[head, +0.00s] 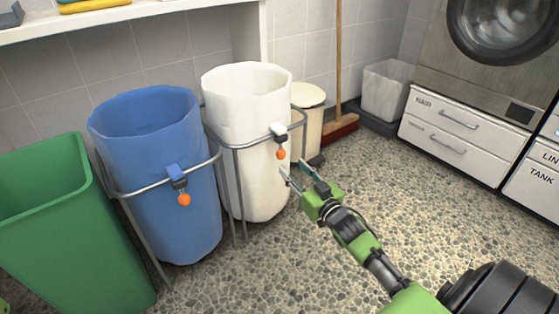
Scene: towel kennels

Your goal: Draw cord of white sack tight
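The white sack (243,95) stands upright with its mouth wide open inside a grey metal frame (236,190). A white cord lock (278,130) sits on its front right, at the frame's upper rail. An orange ball (280,154) hangs just under it, at the cord's end. My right gripper (298,172) is just below and to the right of the ball, its fingers spread apart with nothing seen between them. It looks apart from the ball, though the depth gap is hard to judge. My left gripper is not in view.
A blue sack (160,125) with its own blue lock and orange ball (184,200) stands left. A green bin (60,220) is at far left. A lidded cream bin (308,112) and broom (340,122) stand behind. The pebbled floor at right is clear.

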